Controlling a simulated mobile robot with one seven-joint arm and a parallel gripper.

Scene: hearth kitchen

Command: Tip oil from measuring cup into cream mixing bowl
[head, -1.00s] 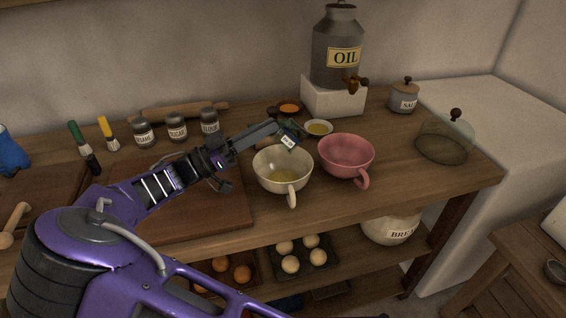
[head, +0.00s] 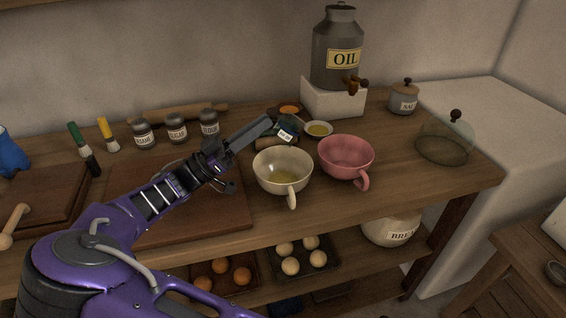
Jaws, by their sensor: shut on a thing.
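The cream mixing bowl (head: 266,180) stands upright on the counter, its handle toward the front. Yellowish liquid shows in its bottom. My gripper (head: 276,124) is above and behind the bowl's back rim, shut on a small dark cup with a white label (head: 286,135), which I take to be the measuring cup. The cup is small and partly hidden by the gripper; I cannot see inside it or tell its exact tilt. No stream of oil shows.
A pink bowl (head: 346,155) stands close right of the cream bowl. Labelled jars (head: 176,128) stand left. The counter's right front is clear.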

